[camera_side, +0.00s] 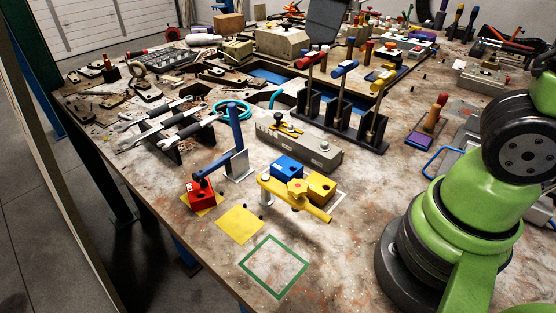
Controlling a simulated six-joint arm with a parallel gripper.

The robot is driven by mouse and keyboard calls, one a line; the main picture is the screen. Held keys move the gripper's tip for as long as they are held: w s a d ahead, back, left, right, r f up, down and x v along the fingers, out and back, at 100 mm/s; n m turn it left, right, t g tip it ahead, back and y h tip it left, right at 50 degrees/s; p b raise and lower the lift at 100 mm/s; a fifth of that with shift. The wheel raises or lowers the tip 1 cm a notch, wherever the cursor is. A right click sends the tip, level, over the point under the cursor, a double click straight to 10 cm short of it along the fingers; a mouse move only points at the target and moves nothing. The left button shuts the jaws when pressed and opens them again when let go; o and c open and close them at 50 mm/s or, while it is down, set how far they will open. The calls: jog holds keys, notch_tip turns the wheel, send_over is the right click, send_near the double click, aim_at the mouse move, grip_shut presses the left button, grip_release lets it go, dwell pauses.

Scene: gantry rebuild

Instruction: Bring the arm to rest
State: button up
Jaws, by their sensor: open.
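My gripper is not in view. Only part of my green arm, with a dark round joint, shows at the right edge. In the side view the bench (330,250) holds a red block (201,194) on a yellow square, under the tip of a blue lever clamp (236,140). A blue block (287,168) and a yellow block (321,186) stand close together behind a yellow clamp bar (296,191). No block touches my visible arm.
An empty yellow square (240,225) and a green outlined square (273,267) lie at the front. A rack of upright hammers (342,118), a grey metal block (298,148) and a wrench stand (172,130) rise behind. Tools crowd the back. The bench front is mostly clear.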

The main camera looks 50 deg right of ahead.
jog(key=s+f+m+t+y, duration=0.2)
jog(key=s+m+t, duration=0.1)
jog(key=s+m, duration=0.5)
jog(key=shift+s+a+m+t+y, duration=0.25)
jog(key=shift+s+m+t+y, duration=0.15)
jog(key=shift+s, duration=0.15)
